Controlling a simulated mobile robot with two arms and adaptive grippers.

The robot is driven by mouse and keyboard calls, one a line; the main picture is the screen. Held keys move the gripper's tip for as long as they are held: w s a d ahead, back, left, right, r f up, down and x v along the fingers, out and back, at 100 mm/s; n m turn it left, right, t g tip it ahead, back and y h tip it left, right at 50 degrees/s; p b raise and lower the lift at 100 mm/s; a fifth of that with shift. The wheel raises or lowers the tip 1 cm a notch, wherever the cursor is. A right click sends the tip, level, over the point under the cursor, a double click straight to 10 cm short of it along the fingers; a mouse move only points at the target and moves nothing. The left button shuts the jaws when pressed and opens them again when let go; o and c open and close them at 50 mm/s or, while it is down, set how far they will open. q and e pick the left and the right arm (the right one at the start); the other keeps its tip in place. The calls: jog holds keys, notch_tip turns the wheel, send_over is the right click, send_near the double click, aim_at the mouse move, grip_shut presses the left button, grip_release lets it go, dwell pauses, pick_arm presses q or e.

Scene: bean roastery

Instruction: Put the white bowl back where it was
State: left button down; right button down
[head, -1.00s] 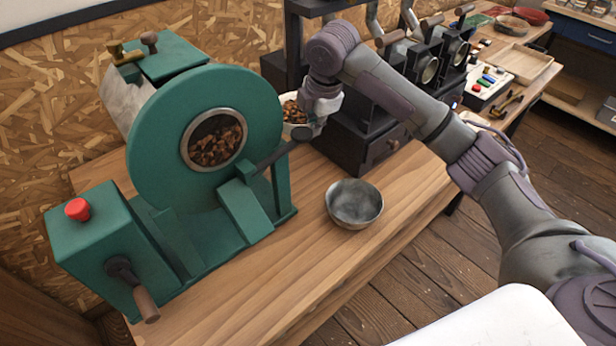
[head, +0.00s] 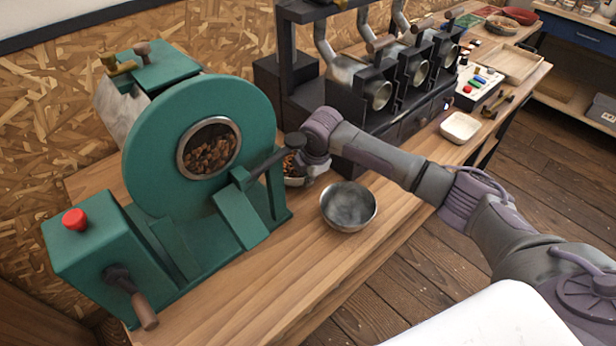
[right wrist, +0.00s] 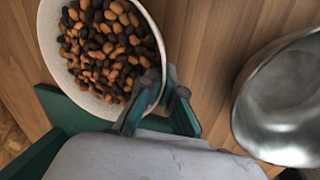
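The white bowl (head: 296,182), full of brown beans, is low over or on the wooden bench, between the green roaster and the steel bowl. I cannot tell whether it touches the bench. My right gripper (head: 312,168) is at its right side, and the arm hides part of it. In the right wrist view the white bowl (right wrist: 47,45) is at upper left, with its rim between the two fingers of my right gripper (right wrist: 163,92). The fingers look closed on the rim, one inside and one outside. My left gripper is out of view.
A steel bowl (head: 348,207) stands close on the right, also in the wrist view (right wrist: 280,105). The green roaster (head: 150,180) with its dark lever (head: 270,160) is close on the left. Black machines (head: 385,95) stand behind. The front of the bench (head: 270,270) is clear.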

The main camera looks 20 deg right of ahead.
jog(key=c, duration=1.3)
grip_release()
jog(key=v, duration=1.2)
